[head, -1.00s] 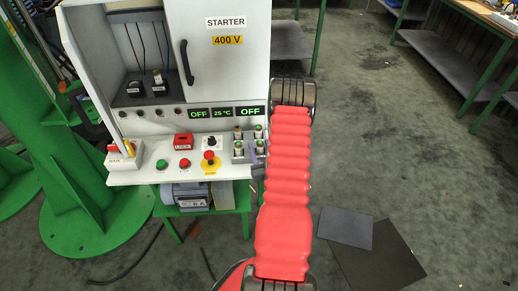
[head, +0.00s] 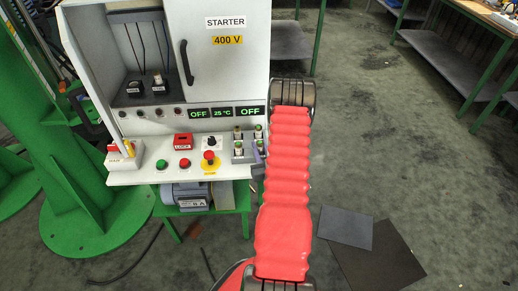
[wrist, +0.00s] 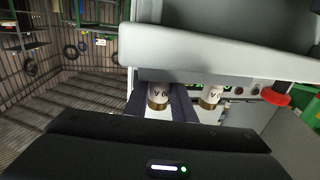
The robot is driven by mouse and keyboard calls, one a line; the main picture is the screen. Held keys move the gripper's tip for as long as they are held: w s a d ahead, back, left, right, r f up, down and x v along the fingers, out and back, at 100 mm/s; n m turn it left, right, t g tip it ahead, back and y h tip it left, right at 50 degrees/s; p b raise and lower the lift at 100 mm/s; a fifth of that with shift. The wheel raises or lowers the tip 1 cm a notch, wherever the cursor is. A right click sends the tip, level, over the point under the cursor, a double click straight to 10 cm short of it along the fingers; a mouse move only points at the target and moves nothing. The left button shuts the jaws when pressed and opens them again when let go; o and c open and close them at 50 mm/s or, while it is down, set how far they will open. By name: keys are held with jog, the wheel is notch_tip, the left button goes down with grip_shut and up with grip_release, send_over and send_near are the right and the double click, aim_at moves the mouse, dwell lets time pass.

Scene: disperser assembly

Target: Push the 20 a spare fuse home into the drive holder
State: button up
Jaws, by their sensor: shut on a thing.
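My gripper (wrist: 158,104) is shut on a white fuse with a tan band (wrist: 158,94) in the wrist view. Its upside-down label seems to end in "0 A". In the head view, a fingertip of my gripper (head: 261,148) shows at the right edge of the spare fuse rack (head: 245,158), largely hidden by my red-sleeved arm. A second fuse (wrist: 211,96) stands beside the held one. In the cabinet's open bay are two black fuse holders: the left one (head: 134,89) looks empty, the right one (head: 159,88) carries a pale fuse. I cannot read which is the drive holder.
The cabinet door (head: 225,70) closes off the right half.

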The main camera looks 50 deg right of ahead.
grip_shut()
jog(key=shift+r, duration=0.1)
jog(key=shift+r, duration=4.95)
